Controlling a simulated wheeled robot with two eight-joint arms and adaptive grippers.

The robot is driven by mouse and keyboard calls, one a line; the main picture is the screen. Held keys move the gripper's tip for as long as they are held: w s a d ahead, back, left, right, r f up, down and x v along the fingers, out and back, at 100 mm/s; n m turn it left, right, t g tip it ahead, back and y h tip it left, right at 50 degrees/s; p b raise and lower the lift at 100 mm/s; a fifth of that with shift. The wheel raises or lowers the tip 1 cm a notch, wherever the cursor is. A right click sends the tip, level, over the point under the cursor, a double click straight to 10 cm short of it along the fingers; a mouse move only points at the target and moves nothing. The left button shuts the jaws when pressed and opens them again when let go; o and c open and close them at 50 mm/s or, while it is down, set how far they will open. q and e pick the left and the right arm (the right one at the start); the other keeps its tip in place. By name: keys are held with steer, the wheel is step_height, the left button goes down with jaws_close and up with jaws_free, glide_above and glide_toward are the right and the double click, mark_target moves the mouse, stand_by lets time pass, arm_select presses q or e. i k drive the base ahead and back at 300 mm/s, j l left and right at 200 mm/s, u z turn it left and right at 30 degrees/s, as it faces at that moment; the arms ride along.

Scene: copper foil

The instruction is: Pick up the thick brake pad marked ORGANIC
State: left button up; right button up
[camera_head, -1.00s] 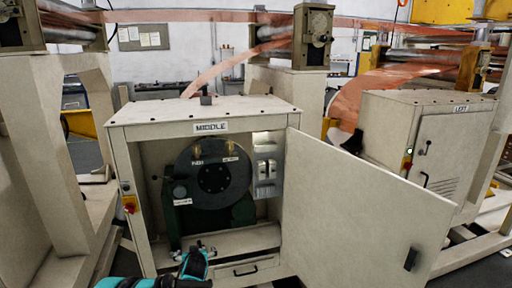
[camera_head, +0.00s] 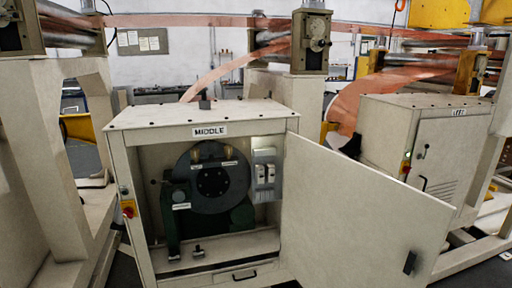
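No brake pad marked ORGANIC can be made out. Inside the open cabinet labelled MIDDLE (camera_head: 203,116), a dark disc (camera_head: 232,190) sits on a dark green machine body (camera_head: 172,228). White labels, including a lower label (camera_head: 180,206), are on this assembly, but their text is too small to read. A small dark item (camera_head: 198,250) rests on the cabinet's floor, and another small item (camera_head: 173,257) lies left of it. I cannot tell what either is. Neither of my grippers is in view.
The cabinet's door (camera_head: 350,215) is swung open to the right and takes up the space in front. A closed drawer with a handle (camera_head: 245,276) is below the opening. A second closed cabinet (camera_head: 440,145) stands at the right. A thick beige frame (camera_head: 45,170) stands at the left.

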mark_target(197, 252)
steer(key=i+j+z, duration=0.25)
steer(key=i, duration=0.3)
steer(key=i+j+z, duration=0.3)
steer(key=i+j, duration=0.15)
steer(key=j, duration=0.15)
